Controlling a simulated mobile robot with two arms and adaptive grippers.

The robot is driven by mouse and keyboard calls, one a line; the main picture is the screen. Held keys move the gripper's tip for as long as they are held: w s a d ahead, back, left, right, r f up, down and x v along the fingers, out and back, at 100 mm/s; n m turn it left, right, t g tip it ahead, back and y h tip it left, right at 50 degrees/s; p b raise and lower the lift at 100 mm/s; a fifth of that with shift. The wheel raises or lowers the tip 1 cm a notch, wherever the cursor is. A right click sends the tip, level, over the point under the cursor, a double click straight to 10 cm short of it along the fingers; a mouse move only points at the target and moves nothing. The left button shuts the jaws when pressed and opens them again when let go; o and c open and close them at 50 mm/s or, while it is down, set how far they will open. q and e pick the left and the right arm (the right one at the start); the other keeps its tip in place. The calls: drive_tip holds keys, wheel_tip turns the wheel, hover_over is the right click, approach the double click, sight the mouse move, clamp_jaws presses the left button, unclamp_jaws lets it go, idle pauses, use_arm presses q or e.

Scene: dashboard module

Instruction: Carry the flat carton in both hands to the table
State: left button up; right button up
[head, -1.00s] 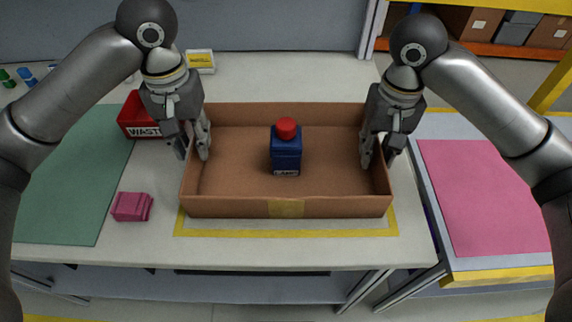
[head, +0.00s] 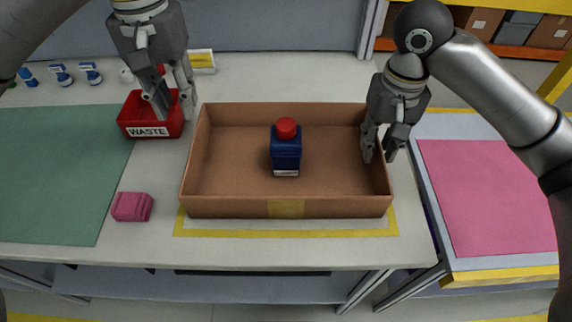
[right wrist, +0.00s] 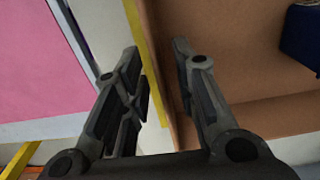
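The flat carton (head: 235,207), a shallow brown open box, sits on the light bench inside a yellow taped outline. A blue bottle with a red cap (head: 286,150) stands upright in it. My left gripper (head: 176,106) is open and empty, raised above the red waste bin, left of the carton and apart from it. My right gripper (head: 379,157) is at the carton's right wall. In the right wrist view its fingers (right wrist: 160,60) are apart, one on each side of the wall (right wrist: 161,90). A gap shows between the outer finger and the wall.
The red bin marked WASTE (head: 150,122) stands left of the carton. A pink block (head: 132,206) lies by its front left corner, near a green mat (head: 50,170). To the right, a table with a bare pink mat (head: 485,195) stands beyond a narrow gap.

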wheel_tip(320, 180, up, 10)
idle(0.5)
idle(0.3)
